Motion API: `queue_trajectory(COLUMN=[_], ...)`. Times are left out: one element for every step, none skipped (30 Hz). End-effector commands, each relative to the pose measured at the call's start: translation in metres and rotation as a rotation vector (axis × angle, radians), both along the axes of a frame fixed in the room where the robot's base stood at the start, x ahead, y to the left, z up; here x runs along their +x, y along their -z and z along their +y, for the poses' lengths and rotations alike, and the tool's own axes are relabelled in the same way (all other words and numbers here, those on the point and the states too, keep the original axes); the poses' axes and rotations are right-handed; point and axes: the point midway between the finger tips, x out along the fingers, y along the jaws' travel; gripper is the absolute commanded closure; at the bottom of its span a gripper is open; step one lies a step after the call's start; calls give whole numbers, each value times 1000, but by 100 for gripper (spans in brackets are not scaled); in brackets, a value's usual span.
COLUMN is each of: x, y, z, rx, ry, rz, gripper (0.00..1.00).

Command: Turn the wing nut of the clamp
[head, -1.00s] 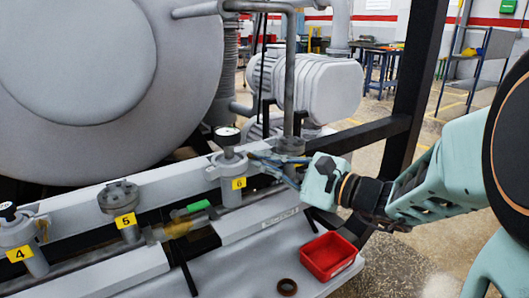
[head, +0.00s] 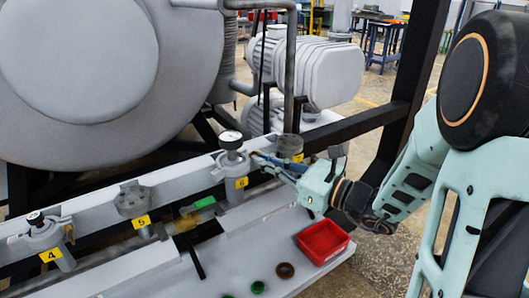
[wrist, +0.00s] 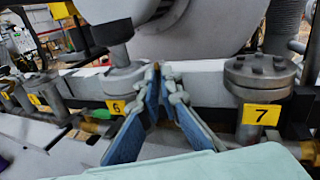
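The port labelled 6 (head: 235,183) carries a gauge (head: 231,139) with a white dial; it also shows in the wrist view (wrist: 119,84). A grey clamp (head: 230,164) sits around the joint under the gauge. My gripper (head: 257,156) reaches in from the right, its fingertips at the right side of this clamp. In the wrist view, the blue-padded fingers (wrist: 158,70) converge until their tips nearly meet. A small brownish piece, apparently the wing nut (wrist: 155,66), shows between the tips. Most of it is hidden by the fingers.
Port 5 (head: 133,200) and port 4 (head: 45,235), with its own gauge, stand to the left. Port 7 (wrist: 261,80) is close on the right in the wrist view. A green-handled valve (head: 204,202) lies left of port 6. A red tray (head: 346,245) sits on the front shelf.

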Motion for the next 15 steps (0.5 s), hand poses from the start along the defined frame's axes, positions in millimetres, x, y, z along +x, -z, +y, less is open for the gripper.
queue_trajectory(x=[0, 0, 0, 0, 0, 0, 0, 0, 0, 0, 0, 0, 0, 0, 0], y=[-3, -2, -2, -2, -1, -1, -1, -1, -1, 0, 0, 0, 0, 0, 0], z=[0, 0, 0, 0, 0, 0, 0, -1, -1, -1, -1, 0, 0, 0, 0], rx=[12, 19, 26, 32, 37, 42, 45, 48, 52, 54, 56, 57, 58, 59, 59], ry=[1, 1, 1, 1, 1, 1, 1, 1, 1, 1, 1, 1, 1, 1, 1], rz=[17, 26, 38, 46, 52, 59, 64, 68, 72, 74, 77, 78, 79, 80, 80], gripper=[100, 100, 100, 100, 100, 100, 100, 100, 100, 100, 100, 100, 100, 100, 100])
